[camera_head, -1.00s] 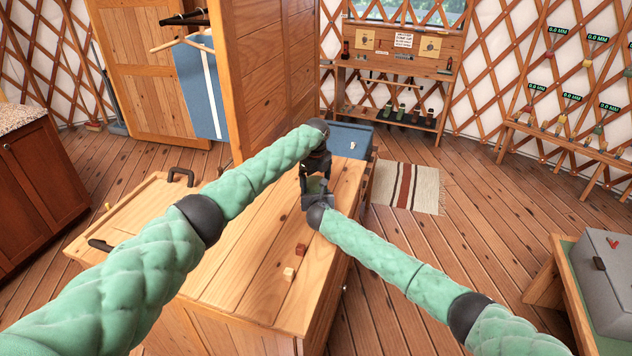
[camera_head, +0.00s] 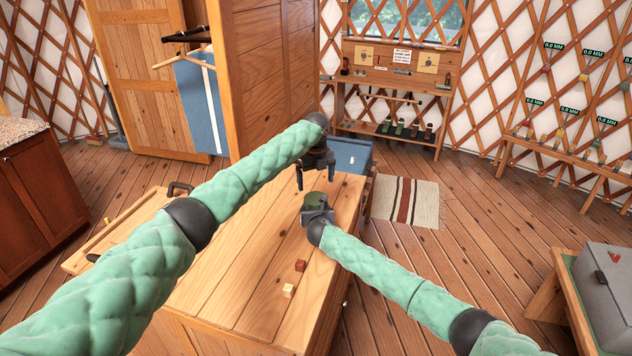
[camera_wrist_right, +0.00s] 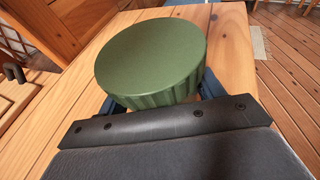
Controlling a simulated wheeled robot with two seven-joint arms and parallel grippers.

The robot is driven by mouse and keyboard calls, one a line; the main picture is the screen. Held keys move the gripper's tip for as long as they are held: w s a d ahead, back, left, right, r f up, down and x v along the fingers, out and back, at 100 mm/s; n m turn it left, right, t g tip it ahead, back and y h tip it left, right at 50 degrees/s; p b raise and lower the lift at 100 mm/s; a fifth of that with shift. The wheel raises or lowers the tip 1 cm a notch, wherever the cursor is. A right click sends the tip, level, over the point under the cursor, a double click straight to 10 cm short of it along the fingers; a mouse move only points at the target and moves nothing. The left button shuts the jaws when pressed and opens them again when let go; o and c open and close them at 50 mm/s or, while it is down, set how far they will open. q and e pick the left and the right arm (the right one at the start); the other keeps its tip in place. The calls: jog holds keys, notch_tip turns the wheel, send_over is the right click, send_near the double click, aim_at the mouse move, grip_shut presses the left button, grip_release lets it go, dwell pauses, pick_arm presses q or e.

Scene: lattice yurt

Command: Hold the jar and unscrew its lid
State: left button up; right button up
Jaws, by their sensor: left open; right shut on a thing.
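The jar's green ridged lid (camera_wrist_right: 152,58) fills the middle of the right wrist view, and its flat top faces up. In the head view the lid (camera_head: 314,198) shows small near the far end of the wooden worktop. My right gripper (camera_head: 318,210) is shut around the jar below the lid; the jar's body is mostly hidden by the gripper. My left gripper (camera_head: 316,180) is open and empty. It points down above the lid, apart from it. The lid sits on the jar; I cannot tell how tightly.
A tray-like board (camera_head: 125,228) is at the left. The near worktop is mostly clear.

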aim_at(316, 197)
pick_arm(q)
notch_tip(316, 197, down, 7)
jog(key=shift+f, duration=0.15)
dwell(0.4)
jog(key=c, duration=1)
jog(key=shift+n, duration=1.7)
jog(key=o, duration=1.1)
